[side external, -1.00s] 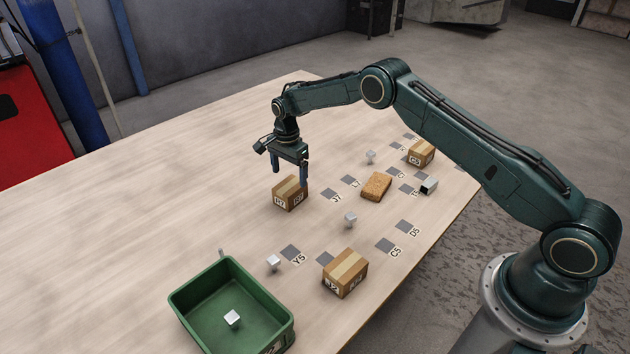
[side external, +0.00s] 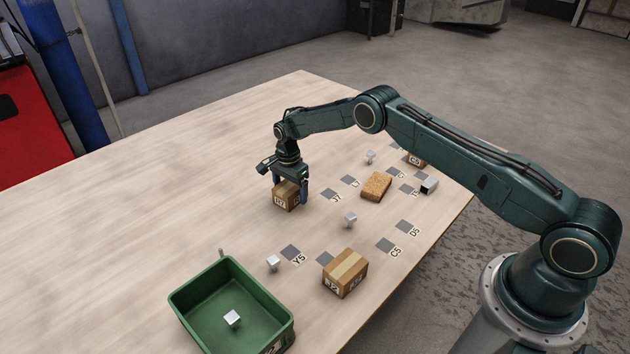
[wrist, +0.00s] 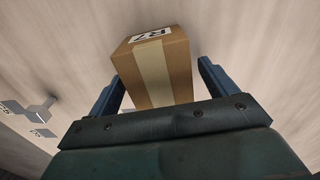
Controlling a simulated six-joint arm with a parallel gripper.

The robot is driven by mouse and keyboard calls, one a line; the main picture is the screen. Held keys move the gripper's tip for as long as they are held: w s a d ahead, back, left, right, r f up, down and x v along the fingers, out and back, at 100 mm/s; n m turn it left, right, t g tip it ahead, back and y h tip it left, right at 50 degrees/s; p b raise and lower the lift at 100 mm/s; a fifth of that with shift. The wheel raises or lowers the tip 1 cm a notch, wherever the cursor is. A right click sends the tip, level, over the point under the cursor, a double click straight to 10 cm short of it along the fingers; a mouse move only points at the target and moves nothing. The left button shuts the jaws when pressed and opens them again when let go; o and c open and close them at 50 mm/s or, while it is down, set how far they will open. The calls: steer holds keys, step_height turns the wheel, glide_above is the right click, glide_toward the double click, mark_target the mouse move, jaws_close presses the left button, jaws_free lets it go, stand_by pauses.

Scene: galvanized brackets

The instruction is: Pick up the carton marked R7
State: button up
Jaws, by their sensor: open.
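The carton marked R7 (side external: 284,198) is a small brown box with a paler tape strip, standing on the wooden table. In the wrist view the carton (wrist: 155,68) shows its R7 label at the top and sits between the two blue fingers. My gripper (side external: 288,195) is open, pointing down, with one finger on each side of the carton. In the wrist view my gripper (wrist: 158,80) shows a gap on the right of the carton; on the left the finger is close to it, and I cannot tell whether it touches.
A green bin (side external: 205,325) with a metal bracket inside stands at the front left. A larger carton (side external: 345,273), a brown sponge-like block (side external: 376,187) and several small metal brackets (side external: 350,220) lie among grey labelled squares. The left of the table (side external: 130,210) is clear.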

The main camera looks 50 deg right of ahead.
mark_target(290, 185)
steer(key=shift+f, duration=0.6)
steer(key=c, duration=1.2)
steer(key=shift+r, duration=0.2)
step_height(290, 185, up, 20)
steer(key=shift+f, duration=0.15)
